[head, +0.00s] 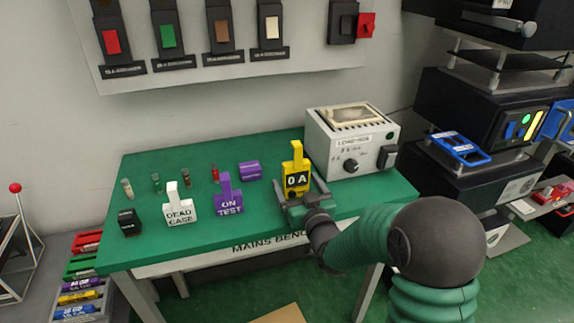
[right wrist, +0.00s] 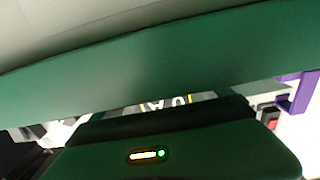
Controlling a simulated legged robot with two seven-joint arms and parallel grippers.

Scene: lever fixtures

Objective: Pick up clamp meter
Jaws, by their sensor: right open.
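The clamp meter (head: 297,178) is yellow with a black "0 A" display. It stands upright on the green bench, just left of the grey load box. My right gripper (head: 303,196) is low at the meter's near side, open, with its jaws spread around the meter's base. I cannot tell whether they touch it. In the right wrist view a strip of the clamp meter (right wrist: 166,103) shows upside down beyond my dark gripper body, which hides the rest. My left gripper is not in view.
On the green bench (head: 210,245), a purple "ON TEST" sign (head: 229,197) and a white "DEAD CASE" sign (head: 179,206) stand left of the meter. The load box (head: 350,142) stands close on its right.

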